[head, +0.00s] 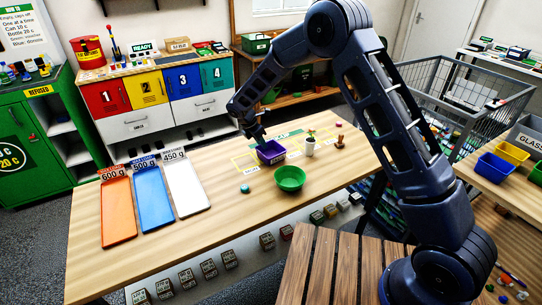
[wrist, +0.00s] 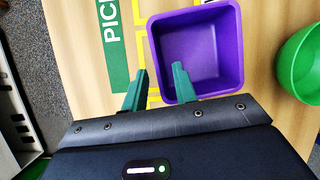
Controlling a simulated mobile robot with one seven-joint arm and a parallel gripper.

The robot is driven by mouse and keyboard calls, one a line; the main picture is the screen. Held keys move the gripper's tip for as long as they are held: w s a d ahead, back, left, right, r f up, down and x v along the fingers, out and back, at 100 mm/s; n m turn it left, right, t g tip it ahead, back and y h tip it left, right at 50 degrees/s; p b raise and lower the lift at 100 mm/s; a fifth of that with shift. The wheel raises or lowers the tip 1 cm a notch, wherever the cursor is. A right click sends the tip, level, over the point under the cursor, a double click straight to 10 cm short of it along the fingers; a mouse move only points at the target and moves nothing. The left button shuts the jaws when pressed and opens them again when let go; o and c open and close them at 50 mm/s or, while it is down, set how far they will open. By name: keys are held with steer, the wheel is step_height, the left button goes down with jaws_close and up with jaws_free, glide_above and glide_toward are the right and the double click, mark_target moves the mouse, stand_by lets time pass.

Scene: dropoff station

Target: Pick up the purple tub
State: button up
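The purple tub (head: 271,153) stands upright on the wooden table, within a yellow-outlined area. In the wrist view the tub (wrist: 205,50) looks empty, its open top facing the camera. My gripper (head: 258,138) hangs at the tub's back left in the head view. In the wrist view my gripper (wrist: 158,78) is open with nothing between its green fingers that I can see clearly held. One finger appears left of the tub's rim; the other overlaps the tub's near part. I cannot tell whether either touches it.
A green bowl (head: 290,178) stands close to the tub's front right. A white pot with a plant (head: 310,147) is at its right, and a teal item (head: 245,188) at front left. Orange (head: 118,210), blue (head: 154,200) and white (head: 187,188) trays lie further left.

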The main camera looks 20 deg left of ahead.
steer(key=shift+x, duration=1.15)
steer(key=shift+c, duration=0.5)
jaws_close()
steer(key=shift+r, duration=0.1)
